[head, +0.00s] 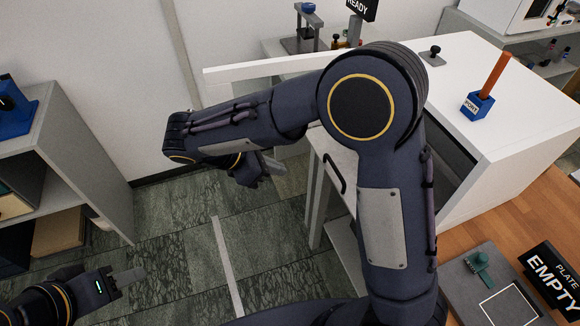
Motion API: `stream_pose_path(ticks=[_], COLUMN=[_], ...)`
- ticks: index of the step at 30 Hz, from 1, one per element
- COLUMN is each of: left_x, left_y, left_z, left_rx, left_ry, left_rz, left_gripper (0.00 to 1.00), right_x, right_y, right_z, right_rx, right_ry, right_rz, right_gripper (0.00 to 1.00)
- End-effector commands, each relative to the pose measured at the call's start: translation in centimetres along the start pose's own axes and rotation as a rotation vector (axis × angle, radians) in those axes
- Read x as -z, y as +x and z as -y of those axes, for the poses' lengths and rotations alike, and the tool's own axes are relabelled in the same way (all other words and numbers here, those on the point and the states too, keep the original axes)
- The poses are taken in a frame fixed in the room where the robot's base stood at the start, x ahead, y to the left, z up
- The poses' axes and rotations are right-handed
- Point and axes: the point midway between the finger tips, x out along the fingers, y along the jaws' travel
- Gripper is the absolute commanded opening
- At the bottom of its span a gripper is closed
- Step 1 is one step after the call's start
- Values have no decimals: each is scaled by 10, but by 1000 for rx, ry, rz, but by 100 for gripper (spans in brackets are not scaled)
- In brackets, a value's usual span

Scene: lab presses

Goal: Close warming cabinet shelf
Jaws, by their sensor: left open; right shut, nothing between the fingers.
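The white warming cabinet (490,110) stands at the right on a wooden counter. Its front faces left and shows a dark opening, partly hidden by my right arm. A long white panel (240,71) sticks out to the left from the cabinet's far side; my arm covers where they meet. A pale front with a black curved handle (334,173) shows left of my forearm; I cannot tell if it belongs to the shelf. My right gripper (274,166) is shut and empty, below the white panel. My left gripper (135,276) is open and empty at the lower left, over the floor.
A grey shelf unit (90,150) with boxes stands at the left. A blue holder (478,106) with an orange rod is on the cabinet top. A grey plate (470,285) and an "EMPTY" sign (556,280) are at the lower right. Tiled floor is clear between.

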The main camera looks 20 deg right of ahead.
Motion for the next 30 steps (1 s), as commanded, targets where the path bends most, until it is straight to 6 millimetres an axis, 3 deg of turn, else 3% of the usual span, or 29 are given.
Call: stream_pose_path(ticks=[13, 21, 30], left_x=[6, 11, 11], left_y=[-11, -21, -21], left_z=[-5, -10, -10], left_rx=[0, 0, 0], left_ry=[0, 0, 0], left_rz=[0, 0, 0], left_gripper=[43, 43, 43], right_x=[-2, -26, -28], right_y=[91, 114, 118], right_z=[2, 1, 1], right_rx=[8, 4, 3], right_ry=[0, 3, 3], right_rz=[-2, -3, -4], right_gripper=[0, 0, 0])
